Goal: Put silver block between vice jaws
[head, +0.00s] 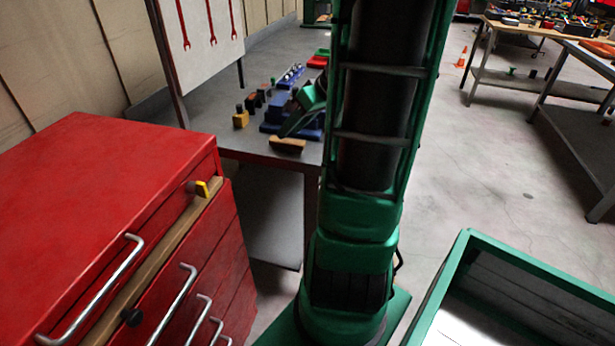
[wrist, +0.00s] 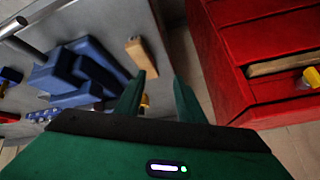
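The blue vice (wrist: 82,72) lies at the left of the wrist view, on the grey bench. A blue body that looks like the same vice (head: 275,127) shows in the head view, partly behind a green part of my arm. I cannot make out its jaw gap in either view. My gripper (wrist: 160,84) is open, with its two green fingers apart and nothing visible held between them. I cannot pick out a silver block in either view.
A tan block (head: 287,145) lies at the bench's front edge; it also shows in the wrist view (wrist: 142,55). Small blocks (head: 241,117) line the bench (head: 262,152). A green-rimmed bin (head: 520,262) is at lower right.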

